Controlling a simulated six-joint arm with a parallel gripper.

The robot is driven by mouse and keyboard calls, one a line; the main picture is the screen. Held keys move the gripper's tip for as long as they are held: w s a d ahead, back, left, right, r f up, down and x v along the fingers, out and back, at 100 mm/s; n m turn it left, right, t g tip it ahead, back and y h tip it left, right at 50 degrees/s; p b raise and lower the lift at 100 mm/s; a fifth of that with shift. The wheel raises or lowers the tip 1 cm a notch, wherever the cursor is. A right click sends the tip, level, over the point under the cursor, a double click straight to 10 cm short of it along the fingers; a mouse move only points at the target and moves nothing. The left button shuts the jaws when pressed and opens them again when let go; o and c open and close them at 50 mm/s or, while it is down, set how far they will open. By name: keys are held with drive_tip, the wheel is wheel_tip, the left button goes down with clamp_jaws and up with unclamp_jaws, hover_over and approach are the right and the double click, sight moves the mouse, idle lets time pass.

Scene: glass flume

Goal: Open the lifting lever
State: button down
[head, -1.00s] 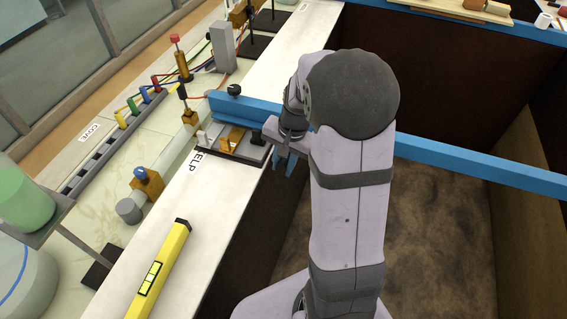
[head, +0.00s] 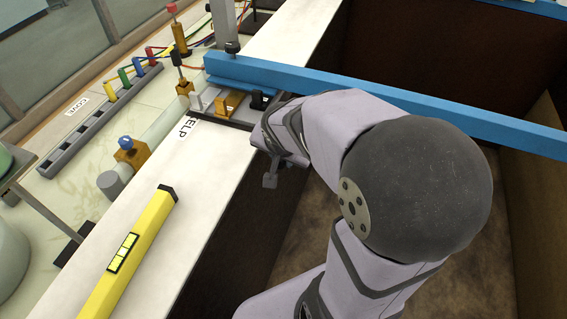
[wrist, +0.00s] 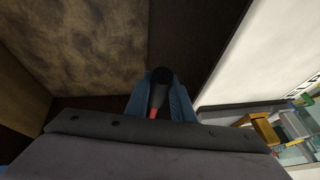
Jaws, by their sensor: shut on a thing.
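In the wrist view the blue fingers of my gripper (wrist: 160,107) are closed around the lifting lever (wrist: 161,76), which shows a round black end and a red part between them. The lever points out over the flume's dark inside, beside its pale rim. In the head view my own wrist and arm cover the fingertips and the lever. The mount beside them, with a brass block (head: 229,103), sits on the rim under the end of the blue crossbar (head: 330,88).
A yellow spirit level (head: 130,255) lies on the pale rim (head: 215,185) nearer the camera. A strip of coloured plugs (head: 100,115) and brass fittings stand to the left. The blue crossbar spans the flume just behind my arm. The flume's inside is open below.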

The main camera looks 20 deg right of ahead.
wheel_tip(320, 180, down, 9)
drive_tip(key=t+h+b, duration=0.3)
drive_tip(key=b, duration=1.1)
drive_tip(key=shift+t, duration=0.3)
drive_tip(key=shift+w+d, duration=0.1)
drive_tip(key=c, duration=1.5)
unclamp_jaws()
drive_tip(key=shift+c, duration=0.2)
drive_tip(key=shift+r, duration=0.1)
